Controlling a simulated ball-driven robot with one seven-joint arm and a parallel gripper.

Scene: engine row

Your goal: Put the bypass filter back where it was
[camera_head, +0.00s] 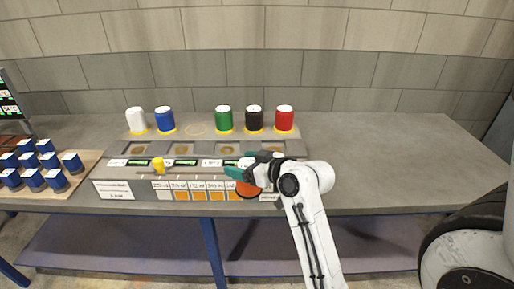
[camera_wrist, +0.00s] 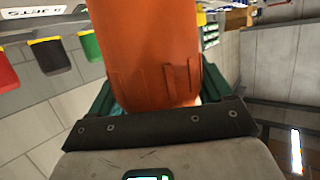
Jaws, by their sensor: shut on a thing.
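My gripper (camera_head: 236,173), with teal fingers, is above the front of the grey rack on the bench. It is shut on an orange cylinder (camera_wrist: 155,50), which fills the middle of the wrist view. In the head view a part of the orange cylinder (camera_head: 248,190) shows just below the fingers. No label tells whether it is the bypass filter. On the rack's back row stand a white canister (camera_head: 136,119), a blue one (camera_head: 165,120), a green one (camera_head: 223,117), a black one (camera_head: 254,117) and a red one (camera_head: 285,117). An empty yellow ring (camera_head: 196,129) lies between blue and green.
A yellow knob-like piece (camera_head: 159,164) stands at the rack's front left, near labelled orange squares (camera_head: 198,195). Several blue canisters stand on a wooden board (camera_head: 88,160) at the left. The bench right of the rack (camera_head: 390,150) is clear. A block wall is behind.

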